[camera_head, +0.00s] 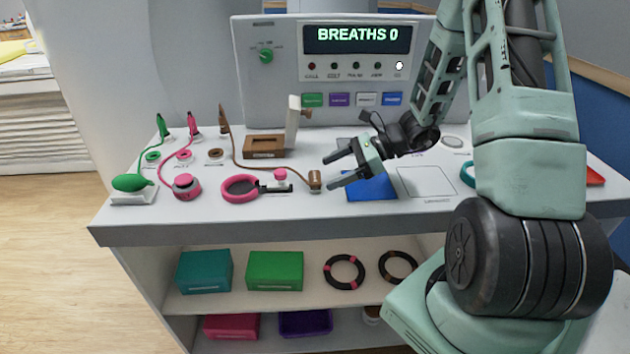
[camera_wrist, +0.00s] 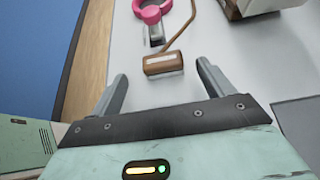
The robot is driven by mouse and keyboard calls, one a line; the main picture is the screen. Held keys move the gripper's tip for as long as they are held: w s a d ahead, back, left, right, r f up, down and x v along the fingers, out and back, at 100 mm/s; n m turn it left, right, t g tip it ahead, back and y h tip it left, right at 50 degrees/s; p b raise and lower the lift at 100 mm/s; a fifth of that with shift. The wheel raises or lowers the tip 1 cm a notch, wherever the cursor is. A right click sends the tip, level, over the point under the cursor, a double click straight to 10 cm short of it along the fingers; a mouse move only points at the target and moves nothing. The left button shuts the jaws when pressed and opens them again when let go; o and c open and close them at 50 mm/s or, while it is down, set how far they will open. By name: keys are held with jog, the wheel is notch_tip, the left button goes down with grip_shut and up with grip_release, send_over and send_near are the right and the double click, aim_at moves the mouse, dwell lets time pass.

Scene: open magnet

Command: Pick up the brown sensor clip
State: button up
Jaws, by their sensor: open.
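The brown sensor clip (camera_head: 315,180) lies on the white worktop, left of my gripper, with a brown cable (camera_head: 262,165) running from it to a brown plug (camera_head: 224,121) at the back. In the wrist view the clip (camera_wrist: 163,64) lies just beyond and between the fingertips, with a pale label on it. My gripper (camera_head: 336,171) is open and empty, its fingers pointing toward the clip. No contact between them shows.
A pink ring (camera_head: 240,188) and a black strip with a pink knob (camera_head: 280,180) lie left of the clip. A brown box (camera_head: 264,146) stands behind it. A blue pad (camera_head: 370,187) lies under my gripper. The worktop's front edge (camera_head: 300,219) is close.

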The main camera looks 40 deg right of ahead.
aim_at(317, 176)
jog(key=shift+x, duration=1.95)
jog(key=shift+w+r, duration=0.1)
jog(key=shift+w, duration=0.05)
jog(key=c, duration=1.1)
jog(key=shift+o, duration=0.2)
